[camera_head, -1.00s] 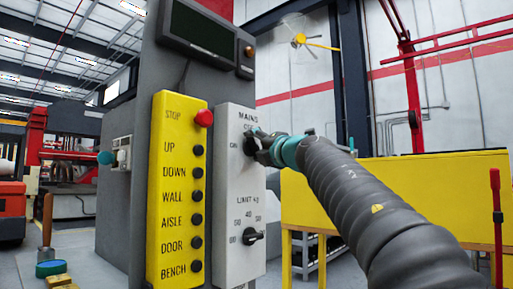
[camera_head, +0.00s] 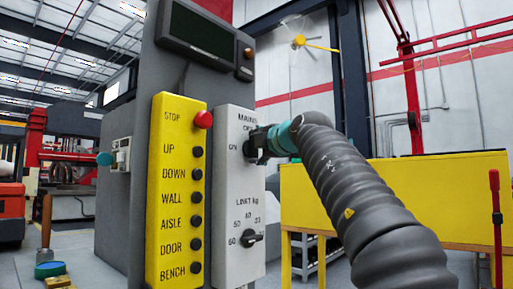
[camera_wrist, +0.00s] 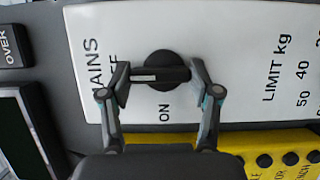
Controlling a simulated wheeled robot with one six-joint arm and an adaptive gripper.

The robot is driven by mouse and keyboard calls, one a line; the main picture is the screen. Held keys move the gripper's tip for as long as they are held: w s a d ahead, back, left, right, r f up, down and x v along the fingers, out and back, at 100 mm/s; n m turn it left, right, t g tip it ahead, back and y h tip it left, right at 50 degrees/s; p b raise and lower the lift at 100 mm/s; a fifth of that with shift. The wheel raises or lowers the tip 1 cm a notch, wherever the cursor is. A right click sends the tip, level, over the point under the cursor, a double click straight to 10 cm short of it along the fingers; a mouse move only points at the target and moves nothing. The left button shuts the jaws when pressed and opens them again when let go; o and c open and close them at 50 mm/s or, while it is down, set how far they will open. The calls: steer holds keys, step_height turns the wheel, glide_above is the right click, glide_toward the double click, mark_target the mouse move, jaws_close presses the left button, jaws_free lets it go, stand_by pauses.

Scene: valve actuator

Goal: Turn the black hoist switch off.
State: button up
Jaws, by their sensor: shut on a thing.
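The black hoist switch (camera_wrist: 160,72) is a round knob with a bar grip under the MAINS label on a light grey panel (camera_head: 233,185). My gripper (camera_wrist: 160,76) is shut on its bar, one finger at each end. In the wrist view the bar's white mark lies toward the left finger, on the side of the partly hidden OFF label; ON is printed below the knob. In the head view my gripper (camera_head: 256,143) covers most of the switch.
A second black knob, the LIMIT kg selector (camera_head: 249,238), sits lower on the panel. To the left is a yellow button box (camera_head: 176,200) with a red STOP button (camera_head: 203,119). A dark display (camera_head: 202,30) is above. A yellow cabinet (camera_head: 440,195) stands behind my arm.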

stand_by(0.5)
steer(key=o, duration=1.1)
steer(key=shift+a, duration=0.1)
steer(key=shift+o, duration=0.2)
steer(key=v, duration=1.2)
